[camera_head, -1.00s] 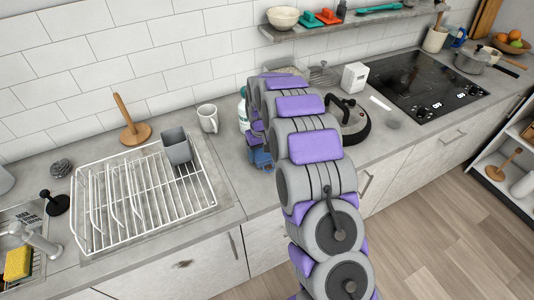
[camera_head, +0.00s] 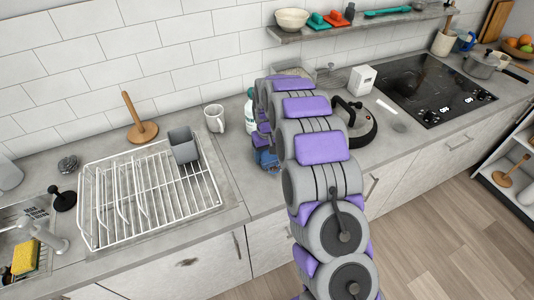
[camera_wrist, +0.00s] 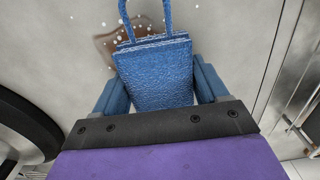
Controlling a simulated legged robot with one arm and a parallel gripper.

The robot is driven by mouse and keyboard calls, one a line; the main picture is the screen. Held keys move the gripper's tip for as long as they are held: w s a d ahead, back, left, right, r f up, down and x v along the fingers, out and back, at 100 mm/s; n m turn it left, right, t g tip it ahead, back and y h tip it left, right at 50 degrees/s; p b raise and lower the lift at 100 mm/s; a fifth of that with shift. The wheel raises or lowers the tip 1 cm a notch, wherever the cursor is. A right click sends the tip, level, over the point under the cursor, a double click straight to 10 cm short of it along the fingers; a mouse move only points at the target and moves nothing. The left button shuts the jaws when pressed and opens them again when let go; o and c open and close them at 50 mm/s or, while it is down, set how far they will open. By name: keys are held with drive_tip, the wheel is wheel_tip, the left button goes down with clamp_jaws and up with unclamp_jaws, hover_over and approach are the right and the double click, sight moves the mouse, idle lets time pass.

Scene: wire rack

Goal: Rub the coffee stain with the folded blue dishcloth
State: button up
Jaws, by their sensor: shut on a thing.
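The folded blue dishcloth (camera_wrist: 155,75) is held between the two blue fingers of my gripper (camera_wrist: 160,88) in the wrist view. A blue loop stands out from its far edge. The brown coffee stain (camera_wrist: 106,46) lies on the grey counter just beyond the cloth, partly covered by its far left corner, with white specks around it. I cannot tell whether the cloth presses on the counter. In the head view my gripper (camera_head: 266,160) is low over the counter, right of the dish rack; my arm hides most of that area, and the stain does not show.
The white wire dish rack (camera_head: 150,195) with a grey cup (camera_head: 183,147) stands to the left. A white mug (camera_head: 214,118) and a bottle (camera_head: 250,112) stand behind my gripper. A kettle (camera_head: 358,125) is close on the right. The counter's front edge is near.

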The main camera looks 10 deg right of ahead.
sight(274, 167)
drive_tip(key=shift+f, duration=0.6)
idle(0.3)
drive_tip(key=shift+s+f, duration=0.1)
idle(0.9)
drive_tip(key=shift+s, duration=0.15)
drive_tip(key=shift+s+d+r+p, duration=0.1)
drive_tip(key=shift+s+d+p, duration=0.25)
drive_tip(key=shift+s, duration=0.9)
drive_tip(key=shift+s+d+r+p, duration=0.15)
drive_tip(key=shift+s+d, duration=0.4)
drive_tip(key=shift+s, duration=0.75)
drive_tip(key=shift+s+d+f+p, duration=0.1)
drive_tip(key=shift+s+d+p, duration=0.3)
drive_tip(key=shift+s, duration=0.85)
drive_tip(key=shift+w, duration=0.1)
drive_tip(key=shift+w+a+p, duration=0.2)
drive_tip(key=shift+w+a, duration=0.05)
drive_tip(key=shift+w, duration=0.45)
drive_tip(key=shift+w+a+p, duration=0.2)
drive_tip(key=shift+w, duration=0.45)
drive_tip(key=shift+w+a+p, duration=0.25)
drive_tip(key=shift+w+a, duration=0.05)
drive_tip(key=shift+w, duration=0.6)
drive_tip(key=shift+w+a+p, duration=0.2)
drive_tip(key=shift+w+a, duration=0.15)
drive_tip(key=shift+w, duration=0.6)
drive_tip(key=shift+w+a+p, duration=0.25)
drive_tip(key=shift+w+a, duration=0.05)
drive_tip(key=shift+w, duration=0.6)
